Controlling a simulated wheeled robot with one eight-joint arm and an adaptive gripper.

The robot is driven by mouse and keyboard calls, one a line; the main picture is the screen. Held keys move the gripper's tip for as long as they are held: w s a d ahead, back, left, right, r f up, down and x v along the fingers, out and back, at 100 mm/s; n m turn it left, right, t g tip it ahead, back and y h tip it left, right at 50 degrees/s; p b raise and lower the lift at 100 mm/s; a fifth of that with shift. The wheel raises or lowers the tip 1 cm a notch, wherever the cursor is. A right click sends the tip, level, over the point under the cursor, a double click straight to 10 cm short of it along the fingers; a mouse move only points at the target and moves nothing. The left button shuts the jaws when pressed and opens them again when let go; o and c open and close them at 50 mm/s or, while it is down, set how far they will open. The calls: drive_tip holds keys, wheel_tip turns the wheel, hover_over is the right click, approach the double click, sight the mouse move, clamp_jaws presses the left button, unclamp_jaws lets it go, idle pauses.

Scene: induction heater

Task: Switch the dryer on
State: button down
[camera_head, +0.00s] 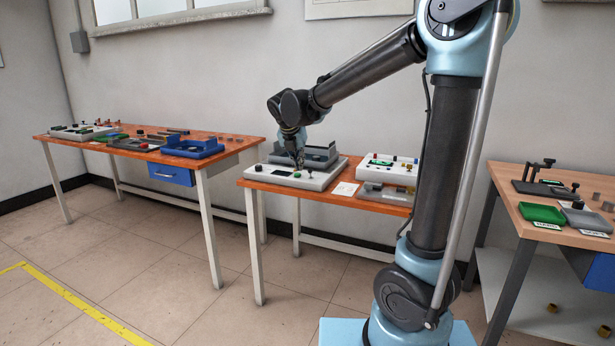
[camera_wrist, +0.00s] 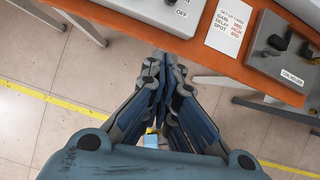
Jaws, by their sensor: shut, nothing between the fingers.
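No label that I can read names the dryer. On the middle table a low light-grey unit (camera_head: 315,182) carries a darker grey trough (camera_head: 318,156) at its back and a green button on its front panel. My gripper (camera_head: 300,164) is shut and empty, pointing down at this unit's front panel; contact cannot be told. In the wrist view the shut fingertips (camera_wrist: 160,57) are near the table's orange edge, just below a light panel (camera_wrist: 150,12) marked OFF. The control beside that mark is cut off by the picture's top edge.
A setup card (camera_wrist: 236,30) lies right of the panel, with a second unit (camera_head: 388,168) with knobs beyond it. An orange table (camera_head: 225,147) with a blue tray stands left, a wooden bench (camera_head: 520,205) right. Floor in front is clear.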

drive_tip(key=shift+w+d+f, duration=0.35)
drive_tip(key=shift+w+f, duration=0.95)
drive_tip(key=shift+w, duration=0.1)
drive_tip(key=shift+w+d+f, duration=0.4)
drive_tip(key=shift+w+f, duration=0.85)
drive_tip(key=shift+w, duration=0.2)
drive_tip(key=shift+w+d+f, duration=0.35)
drive_tip(key=shift+w+f, duration=0.95)
drive_tip(key=shift+w, duration=0.1)
drive_tip(key=shift+d, duration=0.1)
